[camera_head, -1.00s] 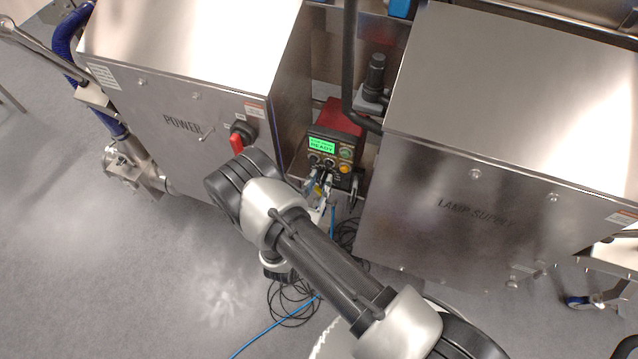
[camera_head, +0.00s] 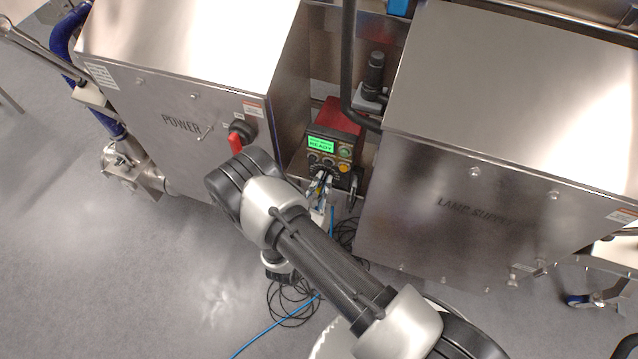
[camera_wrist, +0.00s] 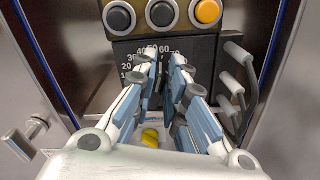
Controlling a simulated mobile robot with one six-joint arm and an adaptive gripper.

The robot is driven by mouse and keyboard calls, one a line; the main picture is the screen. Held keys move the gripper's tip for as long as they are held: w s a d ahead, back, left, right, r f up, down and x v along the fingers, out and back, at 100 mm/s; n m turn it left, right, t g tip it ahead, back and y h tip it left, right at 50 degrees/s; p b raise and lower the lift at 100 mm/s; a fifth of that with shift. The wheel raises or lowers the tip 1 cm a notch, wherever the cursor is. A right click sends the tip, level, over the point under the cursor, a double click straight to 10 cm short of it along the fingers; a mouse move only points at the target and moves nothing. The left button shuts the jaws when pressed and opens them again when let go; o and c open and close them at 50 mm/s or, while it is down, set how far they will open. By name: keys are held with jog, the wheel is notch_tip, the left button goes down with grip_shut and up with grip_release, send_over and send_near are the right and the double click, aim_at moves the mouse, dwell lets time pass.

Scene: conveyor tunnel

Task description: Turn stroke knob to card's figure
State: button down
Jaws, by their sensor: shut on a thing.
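The control box with a green READY display (camera_head: 321,146) stands in the gap between two steel cabinets in the head view. In the wrist view its dark dial plate (camera_wrist: 200,50) carries white figures; 20, 30, 40, 50, 60 and 70 can be made out. My gripper (camera_wrist: 164,62) reaches the dial from below, its two blue-and-white fingers close together at the centre of the scale. The stroke knob is hidden between the fingertips, so its pointer cannot be read. My gripper (camera_head: 322,184) also shows below the box in the head view. No card is readable.
Two dark buttons, one of them here (camera_wrist: 119,18), and an orange button (camera_wrist: 207,11) sit above the dial. The POWER cabinet (camera_head: 170,150) and LAMP SUPPLY cabinet (camera_head: 450,230) flank the narrow gap. Cables (camera_head: 290,305) lie on the floor.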

dwell(0.3)
jog(key=c, duration=1.6)
grip_release()
jog(key=shift+s, duration=0.1)
jog(key=v, duration=1.2)
